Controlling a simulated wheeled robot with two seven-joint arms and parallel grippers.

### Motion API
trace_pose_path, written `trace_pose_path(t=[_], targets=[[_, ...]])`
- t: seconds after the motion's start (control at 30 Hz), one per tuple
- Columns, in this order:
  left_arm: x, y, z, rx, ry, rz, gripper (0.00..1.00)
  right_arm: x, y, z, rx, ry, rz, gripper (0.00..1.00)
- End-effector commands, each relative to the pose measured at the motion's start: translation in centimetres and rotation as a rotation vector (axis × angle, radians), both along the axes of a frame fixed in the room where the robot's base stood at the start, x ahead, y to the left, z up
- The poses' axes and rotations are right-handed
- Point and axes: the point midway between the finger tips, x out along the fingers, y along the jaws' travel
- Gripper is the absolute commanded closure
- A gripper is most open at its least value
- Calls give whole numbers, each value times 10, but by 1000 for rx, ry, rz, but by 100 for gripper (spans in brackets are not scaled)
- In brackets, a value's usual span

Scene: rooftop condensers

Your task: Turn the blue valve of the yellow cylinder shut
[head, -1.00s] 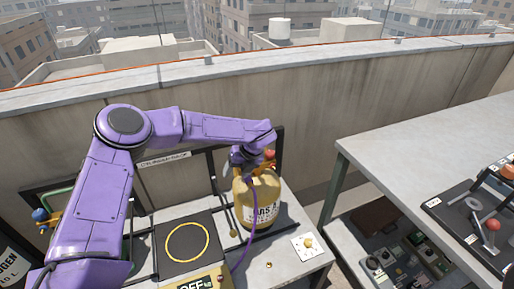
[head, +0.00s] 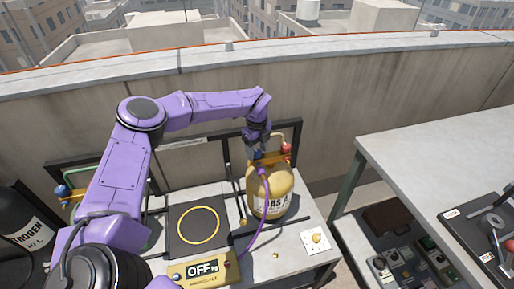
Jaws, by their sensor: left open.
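The yellow cylinder (head: 271,190) stands upright on the bench, right of the scale. Its top carries a brass fitting with a red knob (head: 287,148) on the right. The blue valve (head: 257,155) shows as a small dark blue patch on the left of the fitting. My left gripper (head: 255,150) points down over the blue valve from above. Its fingers are small and partly hide the valve; I cannot tell whether they touch it. A purple hose (head: 264,200) runs down from the fitting past the cylinder's front. My right gripper is not in view.
A scale with a yellow ring (head: 198,225) and an OFF display (head: 203,269) sits left of the cylinder. A black nitrogen cylinder (head: 25,230) stands far left. A grey table (head: 430,165) with devices is on the right. A parapet wall (head: 330,110) runs behind.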

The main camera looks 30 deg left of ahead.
Motion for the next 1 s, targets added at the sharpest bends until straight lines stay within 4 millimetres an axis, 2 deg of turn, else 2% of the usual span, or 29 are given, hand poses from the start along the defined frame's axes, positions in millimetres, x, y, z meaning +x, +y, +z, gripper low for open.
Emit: trace_pose_path(t=[0.1, 0.27, 0.3, 0.43, 0.7, 1.0], targets=[[0, 0, 0, 0, 0, 0, 37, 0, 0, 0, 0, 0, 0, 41], [0, 0, 0, 0, 1, 0, 90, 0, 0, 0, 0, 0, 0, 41], [0, 0, 0, 0, 1, 0, 94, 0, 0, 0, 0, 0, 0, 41], [0, 0, -2, 1, 0, -24, 94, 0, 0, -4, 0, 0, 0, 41], [0, 1, -2, 1, 0, -261, 94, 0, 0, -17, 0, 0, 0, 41], [-1, 1, 0, 2, 1, -279, 94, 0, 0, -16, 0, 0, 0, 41]])
